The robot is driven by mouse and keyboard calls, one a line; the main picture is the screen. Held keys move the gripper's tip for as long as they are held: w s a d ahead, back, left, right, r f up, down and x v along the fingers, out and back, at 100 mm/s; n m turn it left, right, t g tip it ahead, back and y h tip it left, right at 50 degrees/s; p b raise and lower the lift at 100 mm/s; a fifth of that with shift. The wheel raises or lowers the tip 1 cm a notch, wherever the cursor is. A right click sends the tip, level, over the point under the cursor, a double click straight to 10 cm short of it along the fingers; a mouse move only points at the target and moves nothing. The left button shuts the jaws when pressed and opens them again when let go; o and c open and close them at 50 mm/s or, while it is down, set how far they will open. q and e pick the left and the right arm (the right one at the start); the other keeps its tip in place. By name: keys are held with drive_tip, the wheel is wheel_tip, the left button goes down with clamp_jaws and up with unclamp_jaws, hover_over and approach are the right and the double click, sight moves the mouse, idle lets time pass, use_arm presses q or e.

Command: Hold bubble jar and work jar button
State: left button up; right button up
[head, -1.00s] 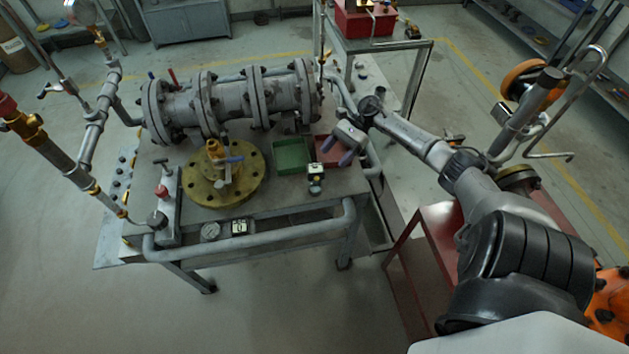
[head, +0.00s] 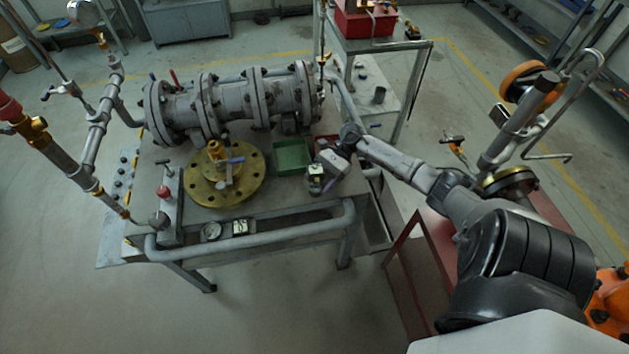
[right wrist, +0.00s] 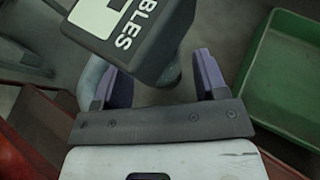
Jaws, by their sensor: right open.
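The bubble jar (head: 316,180) stands on the table near its front right part, a small item with a dark and white labelled block on top. In the right wrist view its dark block (right wrist: 140,55) shows white letters ending in "BLES". My right gripper (head: 328,183) is right beside the jar in the head view. In the right wrist view its purple-padded fingers (right wrist: 163,82) are apart, with the lower part of the jar between or just beyond their tips. I cannot tell whether they touch it. The jar button is not clear to see. My left gripper is out of view.
A green tray (head: 292,157) lies left of my right gripper, and it also shows in the right wrist view (right wrist: 262,98). A red tray is mostly covered by my gripper. A brass flange (head: 205,190) and a large grey valve pipe (head: 225,107) stand on the table. A pipe rail (head: 270,232) runs along the front.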

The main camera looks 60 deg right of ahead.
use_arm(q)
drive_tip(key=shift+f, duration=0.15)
use_arm(e)
drive_tip(key=shift+w+a+f, duration=0.1)
drive_tip(key=shift+a+f, duration=0.1)
drive_tip(key=shift+a, duration=0.15)
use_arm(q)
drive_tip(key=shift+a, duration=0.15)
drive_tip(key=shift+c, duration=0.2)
use_arm(e)
drive_tip(key=c, duration=0.7)
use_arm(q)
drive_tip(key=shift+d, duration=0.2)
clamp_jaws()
use_arm(e)
drive_tip(key=shift+o, duration=0.2)
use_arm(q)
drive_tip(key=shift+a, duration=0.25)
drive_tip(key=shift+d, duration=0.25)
